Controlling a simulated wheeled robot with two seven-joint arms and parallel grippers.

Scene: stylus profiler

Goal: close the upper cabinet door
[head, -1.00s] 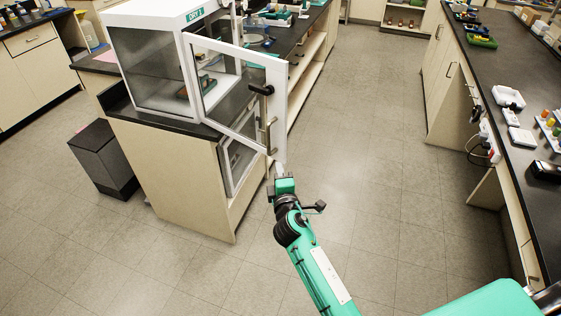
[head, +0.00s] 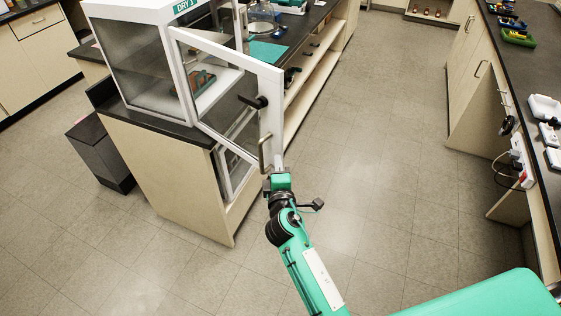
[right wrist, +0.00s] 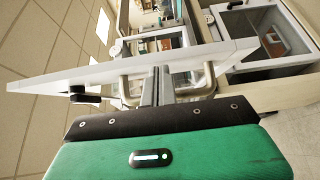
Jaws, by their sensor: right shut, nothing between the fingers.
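The upper cabinet door (head: 274,110) is a white-framed glass door on the white dry cabinet (head: 135,60). It stands open, swung out to the right. It has a black latch (head: 254,101) and a metal bar handle (head: 264,155) near its free edge. My right gripper (head: 279,170) is at the door's lower free corner; contact cannot be told. In the right wrist view its shut, empty fingers (right wrist: 158,85) point at the door frame (right wrist: 60,77), which runs across the picture. My left gripper is not in view.
Below the door is a lower white-framed glass door (head: 236,178) in the beige base unit (head: 165,175). A dark grey bin (head: 102,155) stands to its left. A dark-topped bench (head: 530,75) runs along the right. The floor between is clear.

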